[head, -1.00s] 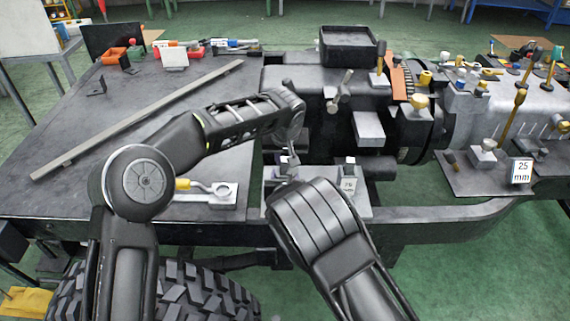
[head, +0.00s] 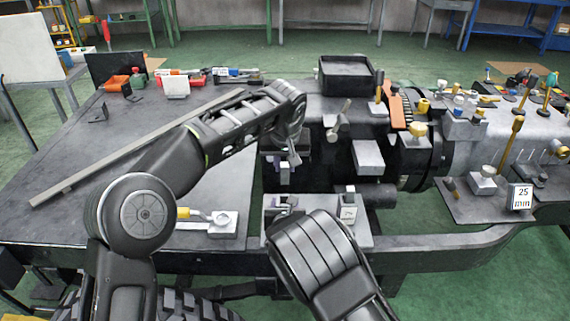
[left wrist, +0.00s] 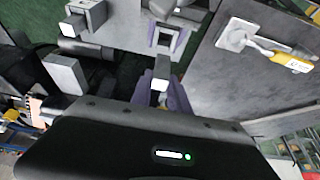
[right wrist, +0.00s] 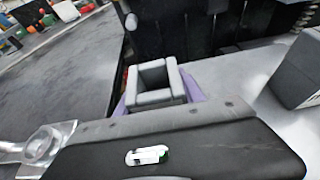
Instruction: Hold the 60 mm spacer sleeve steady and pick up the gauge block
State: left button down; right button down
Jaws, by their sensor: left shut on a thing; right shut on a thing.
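My left gripper (head: 283,163) is shut on the gauge block, a slim grey metal block (left wrist: 161,72) with a pale end, gripped between purple fingers in the left wrist view. It is held above the spacer sleeve, apart from it. The sleeve is a square, hollow grey piece (right wrist: 153,82) with its open top showing in the right wrist view. My right gripper (right wrist: 158,95) is shut on the sleeve, with purple fingers on both sides. The sleeve also shows beyond the block in the left wrist view (left wrist: 165,38). In the head view, my right arm partly hides the sleeve.
A grey block with a white number label (head: 348,213) stands right of the sleeve on a pale plate (head: 362,236). A yellow-handled tool (head: 200,216) lies left. A long bar (head: 130,150) crosses the left bench. Machinery, with a 25 mm sign (head: 521,197), fills the right.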

jog(key=c, duration=0.6)
grip_release()
jog(key=shift+c, duration=0.2)
jog(key=v, duration=1.2)
